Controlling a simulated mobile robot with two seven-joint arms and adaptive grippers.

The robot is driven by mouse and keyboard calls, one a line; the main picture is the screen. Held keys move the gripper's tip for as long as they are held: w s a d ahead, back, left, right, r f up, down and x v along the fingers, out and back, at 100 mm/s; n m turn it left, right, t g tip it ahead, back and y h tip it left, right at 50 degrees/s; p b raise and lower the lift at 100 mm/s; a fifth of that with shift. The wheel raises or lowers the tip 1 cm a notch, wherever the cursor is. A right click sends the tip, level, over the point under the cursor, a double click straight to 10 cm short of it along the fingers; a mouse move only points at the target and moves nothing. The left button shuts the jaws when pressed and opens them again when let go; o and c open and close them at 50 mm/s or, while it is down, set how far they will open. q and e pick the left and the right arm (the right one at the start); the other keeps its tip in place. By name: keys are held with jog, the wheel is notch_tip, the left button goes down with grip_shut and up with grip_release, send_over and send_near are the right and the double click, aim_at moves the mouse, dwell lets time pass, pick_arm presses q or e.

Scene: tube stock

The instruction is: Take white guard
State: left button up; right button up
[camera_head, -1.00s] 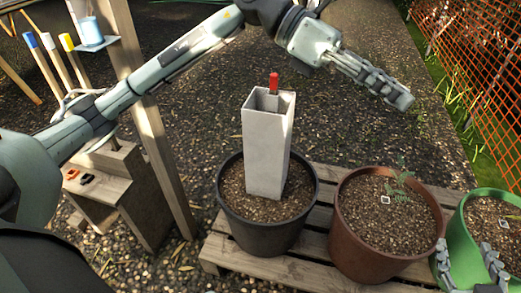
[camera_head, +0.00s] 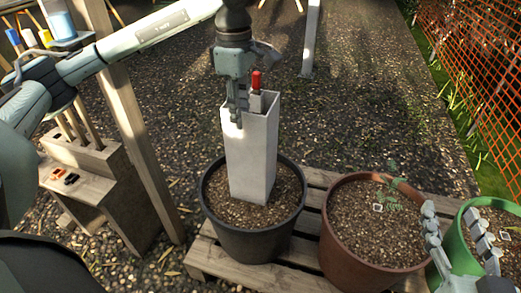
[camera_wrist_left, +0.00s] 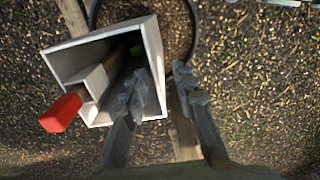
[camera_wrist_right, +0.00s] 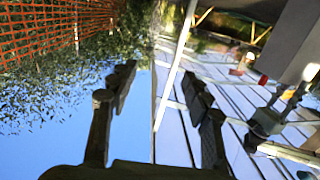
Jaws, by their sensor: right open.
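The white guard (camera_head: 252,155) is a tall square tube standing upright in a black pot (camera_head: 252,240). A red-tipped stake (camera_head: 257,82) stands inside the guard at its top; the red tip (camera_wrist_left: 62,112) also shows in the left wrist view. My left gripper (camera_head: 238,112) points down at the guard's top rim. In the left wrist view my left gripper (camera_wrist_left: 165,88) is open, with one finger over the guard's opening and the other outside its wall (camera_wrist_left: 155,65). My right gripper (camera_head: 462,238) is open and empty, above the brown and green pots.
A brown pot (camera_head: 335,235) with a small seedling and a green pot (camera_head: 455,235) stand to the right on a wooden pallet (camera_head: 285,262). A wooden post (camera_head: 145,150) and tool rack (camera_head: 95,165) stand at left. An orange mesh fence (camera_head: 480,80) runs along the right.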

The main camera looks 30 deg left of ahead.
aim_at(251, 151)
pick_arm(q)
notch_tip(251, 151, down, 8)
jog(key=shift+w+d+b, duration=0.2)
jog(key=shift+w+b, duration=0.1)
jog(key=shift+b, duration=0.1)
pick_arm(e)
jog(key=r, duration=0.1)
jog(key=a+r+t+y, duration=0.1)
jog(key=r, duration=0.1)
jog(key=s+a+r+t, duration=0.1)
jog(key=shift+r+y, duration=0.3)
jog(key=shift+y, duration=0.1)
pick_arm(q)
jog(key=shift+f, duration=0.1)
jog(key=shift+c, duration=0.3)
grip_shut()
